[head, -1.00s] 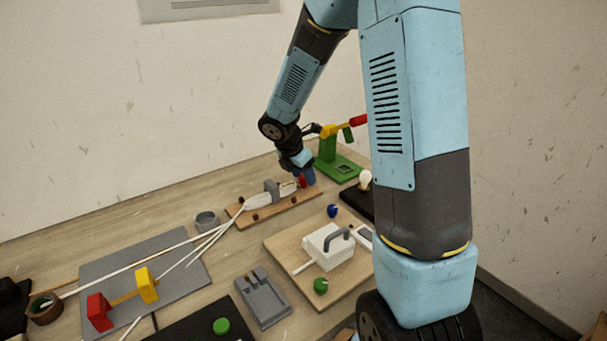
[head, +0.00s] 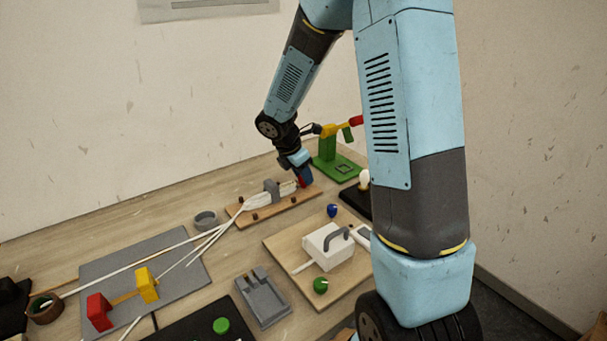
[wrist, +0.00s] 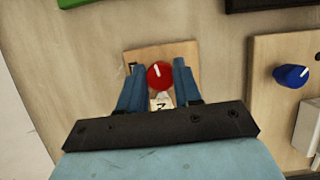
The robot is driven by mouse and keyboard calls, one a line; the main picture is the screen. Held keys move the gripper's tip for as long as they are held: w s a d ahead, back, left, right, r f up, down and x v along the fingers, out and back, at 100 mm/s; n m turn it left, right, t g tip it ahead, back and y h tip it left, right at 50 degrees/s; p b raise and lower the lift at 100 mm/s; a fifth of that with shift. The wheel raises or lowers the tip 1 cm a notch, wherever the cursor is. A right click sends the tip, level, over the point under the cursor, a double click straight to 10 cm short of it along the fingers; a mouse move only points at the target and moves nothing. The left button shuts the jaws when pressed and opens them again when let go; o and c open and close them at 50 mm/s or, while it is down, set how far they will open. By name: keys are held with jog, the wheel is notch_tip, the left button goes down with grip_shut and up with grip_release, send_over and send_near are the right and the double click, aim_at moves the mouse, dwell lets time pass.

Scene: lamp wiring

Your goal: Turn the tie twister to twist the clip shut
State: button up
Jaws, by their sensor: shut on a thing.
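The tie twister is a red round knob (wrist: 160,75) with a white pointer line, at the end of a wooden board (head: 262,220). My gripper (wrist: 157,78) is at the knob with one blue finger on each side, shut on it. In the head view the knob (head: 301,182) is partly hidden by the fingers at the board's right end. White wires (head: 257,202) run along the board to a grey clip (head: 271,190) standing upright on it. In the wrist view my gripper body hides most of the board.
A green stand (head: 327,150) with a red-tipped yellow lever stands behind the knob. A board with a white box (head: 322,250), a blue knob (head: 333,210) and a green knob (head: 320,286) lies in front. A grey ring (head: 206,220) sits left of the wire board.

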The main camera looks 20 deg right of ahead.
jog(key=m, duration=0.2)
jog(key=m+g, duration=0.1)
jog(key=m, duration=0.1)
jog(key=shift+w+a, duration=0.1)
jog(key=shift+w, duration=0.1)
jog(key=shift+r+m+g, duration=0.1)
jog(key=shift+m+g, duration=0.7)
jog(key=shift+m, duration=0.8)
jog(key=shift+w, duration=0.1)
jog(key=o, duration=1)
jog(key=shift+o, duration=0.2)
jog(key=v, duration=1.3)
jog(key=shift+r, duration=0.25)
